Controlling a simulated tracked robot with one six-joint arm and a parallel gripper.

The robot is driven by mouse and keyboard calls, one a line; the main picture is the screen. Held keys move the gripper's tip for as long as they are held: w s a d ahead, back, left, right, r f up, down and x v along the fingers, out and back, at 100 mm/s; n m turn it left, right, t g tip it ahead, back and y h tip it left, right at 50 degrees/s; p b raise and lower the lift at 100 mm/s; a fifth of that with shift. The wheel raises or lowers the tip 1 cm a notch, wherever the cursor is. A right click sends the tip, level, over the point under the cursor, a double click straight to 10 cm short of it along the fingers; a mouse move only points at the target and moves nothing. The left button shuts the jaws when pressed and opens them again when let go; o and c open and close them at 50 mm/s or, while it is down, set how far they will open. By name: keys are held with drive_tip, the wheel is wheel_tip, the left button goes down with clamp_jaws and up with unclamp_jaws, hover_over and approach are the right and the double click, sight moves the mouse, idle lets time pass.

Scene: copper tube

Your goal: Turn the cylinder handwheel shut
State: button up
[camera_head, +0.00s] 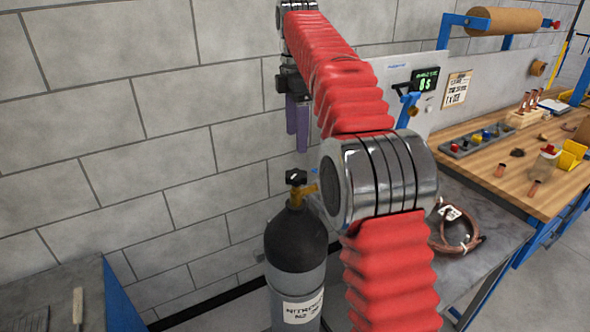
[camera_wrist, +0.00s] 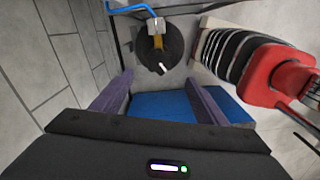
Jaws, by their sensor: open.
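A gas cylinder (camera_head: 297,258) with a black shoulder, grey body and white nitrogen label stands upright by the block wall. A brass valve (camera_head: 304,192) sits on its top, with a small black handwheel (camera_head: 296,177) that has a white mark. My gripper (camera_head: 297,142) points down above the handwheel, with its two purple fingers apart and nothing between them. In the wrist view the fingers of my gripper (camera_wrist: 160,92) are spread. The black cylinder top and handwheel (camera_wrist: 156,66) lie beyond the fingertips, apart from them. Part of the valve is hidden behind my arm in the head view.
A grey bench (camera_head: 480,205) with a coiled copper tube (camera_head: 457,236) lies to the right. A wooden workbench (camera_head: 475,180) with tools and fittings stands beyond it. A grey surface with a blue side (camera_head: 122,298) is at lower left. The wall (camera_head: 150,150) is close behind the cylinder.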

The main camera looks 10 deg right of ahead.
sight(296, 174)
drive_tip(key=shift+f, duration=5.55)
drive_tip(key=shift+c, duration=0.4)
drive_tip(key=c, duration=0.9)
drive_tip(key=shift+a, duration=0.25)
drive_tip(key=shift+c, duration=0.4)
drive_tip(key=shift+d, duration=0.2)
